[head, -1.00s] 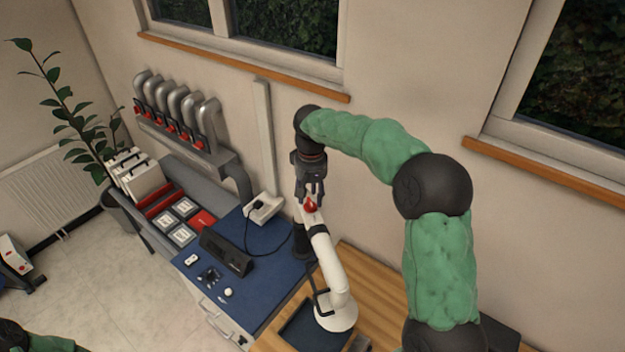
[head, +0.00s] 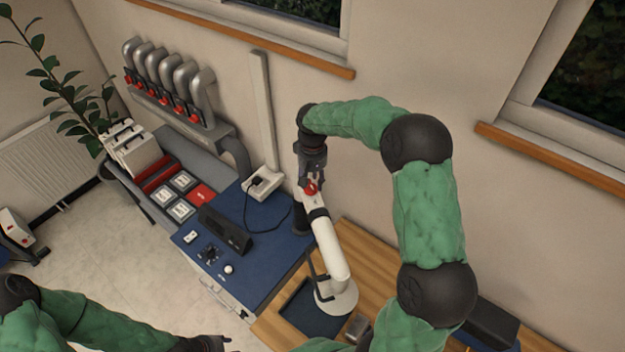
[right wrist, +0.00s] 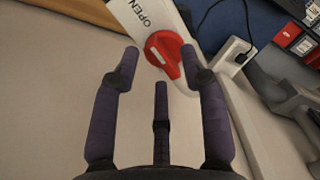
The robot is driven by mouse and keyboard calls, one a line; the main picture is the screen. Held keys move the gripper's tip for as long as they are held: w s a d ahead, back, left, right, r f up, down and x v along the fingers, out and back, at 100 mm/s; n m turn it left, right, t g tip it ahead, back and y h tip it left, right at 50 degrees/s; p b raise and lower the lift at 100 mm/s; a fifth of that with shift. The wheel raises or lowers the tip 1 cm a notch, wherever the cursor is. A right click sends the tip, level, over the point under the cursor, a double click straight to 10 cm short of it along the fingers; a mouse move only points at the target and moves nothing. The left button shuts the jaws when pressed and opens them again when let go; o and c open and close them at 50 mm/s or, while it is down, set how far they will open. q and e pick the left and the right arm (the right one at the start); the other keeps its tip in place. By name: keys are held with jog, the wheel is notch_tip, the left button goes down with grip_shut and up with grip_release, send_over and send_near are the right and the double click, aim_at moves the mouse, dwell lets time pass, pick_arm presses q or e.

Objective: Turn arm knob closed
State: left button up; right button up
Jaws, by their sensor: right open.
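The red arm knob (head: 311,188) sits at the upper end of the white extraction arm (head: 329,252). In the right wrist view the knob (right wrist: 164,53) is a round red dial with a raised grip and a white mark. The word OPEN is printed on the white arm beside it. My right gripper (head: 312,182) is at the knob in the head view. In the right wrist view its fingers (right wrist: 158,62) are spread, with the knob just beyond and between the two outer tips; contact cannot be told. My left gripper (head: 212,344) shows only partly at the bottom edge.
The wall is close behind the knob. A blue bench (head: 238,262) holds a black device (head: 226,230) and a white power strip (head: 266,184) with a cable. Several grey ducts with red handles (head: 180,100) hang at the left. A wooden table (head: 385,262) bears the arm's base.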

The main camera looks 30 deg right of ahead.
jog(key=shift+s+a+f, duration=0.1)
jog(key=shift+s+f, duration=0.05)
jog(key=shift+f, duration=0.35)
jog(key=shift+w+f, duration=0.2)
jog(key=shift+s, duration=0.1)
grip_shut()
jog(key=m+b, duration=0.5)
jog(key=m, duration=0.2)
jog(key=shift+a+m+b, duration=0.15)
jog(key=shift+m+b, duration=0.25)
jog(key=m+b, duration=0.2)
jog(key=m, duration=0.3)
jog(key=shift+a, duration=0.1)
jog(key=m+b, duration=0.1)
jog(key=m, duration=0.4)
jog(key=shift+b, duration=0.4)
jog(key=shift+r, duration=0.1)
